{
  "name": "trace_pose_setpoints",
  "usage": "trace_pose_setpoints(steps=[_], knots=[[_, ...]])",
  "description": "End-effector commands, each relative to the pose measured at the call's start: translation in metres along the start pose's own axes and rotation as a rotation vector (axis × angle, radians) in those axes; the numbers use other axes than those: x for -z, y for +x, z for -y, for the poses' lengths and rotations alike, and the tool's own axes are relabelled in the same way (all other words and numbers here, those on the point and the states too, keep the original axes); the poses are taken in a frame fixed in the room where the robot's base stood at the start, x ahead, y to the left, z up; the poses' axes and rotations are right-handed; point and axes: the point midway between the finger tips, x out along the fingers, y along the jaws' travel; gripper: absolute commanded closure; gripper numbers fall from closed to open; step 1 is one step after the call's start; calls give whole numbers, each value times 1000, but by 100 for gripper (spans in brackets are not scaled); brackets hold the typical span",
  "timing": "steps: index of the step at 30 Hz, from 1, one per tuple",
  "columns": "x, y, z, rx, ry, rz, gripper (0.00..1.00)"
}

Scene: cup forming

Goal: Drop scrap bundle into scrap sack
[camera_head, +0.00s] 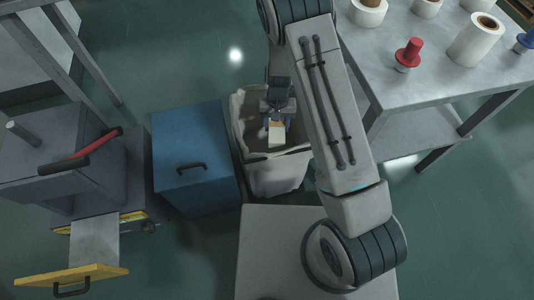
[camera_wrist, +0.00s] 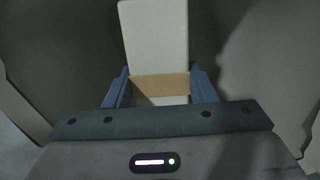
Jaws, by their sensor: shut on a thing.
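The scrap sack (camera_head: 275,181) is a pale, open-topped bag on the floor between the blue box and the metal table. My gripper (camera_head: 276,124) is over the sack's opening, pointing down. It is shut on the scrap bundle (camera_head: 277,138), a small pale block with a tan face. In the wrist view the bundle (camera_wrist: 155,40) sits between the two blue fingers (camera_wrist: 160,90), with a white face and a tan-brown face showing. The grey sack walls surround it there. How deep the bundle hangs in the sack is hard to tell.
A blue box (camera_head: 191,160) with a handle stands left of the sack. Farther left is a grey machine (camera_head: 60,165) with a red-handled lever and a yellow-fronted drawer (camera_head: 85,272). A metal table (camera_head: 440,70) at the right holds white rolls and a red-knobbed item (camera_head: 409,52).

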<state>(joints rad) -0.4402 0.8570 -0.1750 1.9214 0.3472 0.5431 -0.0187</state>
Motion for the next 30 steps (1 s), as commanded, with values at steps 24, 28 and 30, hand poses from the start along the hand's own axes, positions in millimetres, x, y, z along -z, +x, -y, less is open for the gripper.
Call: trace_pose_setpoints(steps=[24,28,30], knots=[[13,88,-3,-1,4,0,80],[15,94,-2,0,5,-1,80],[15,95,-2,0,5,-1,80]])
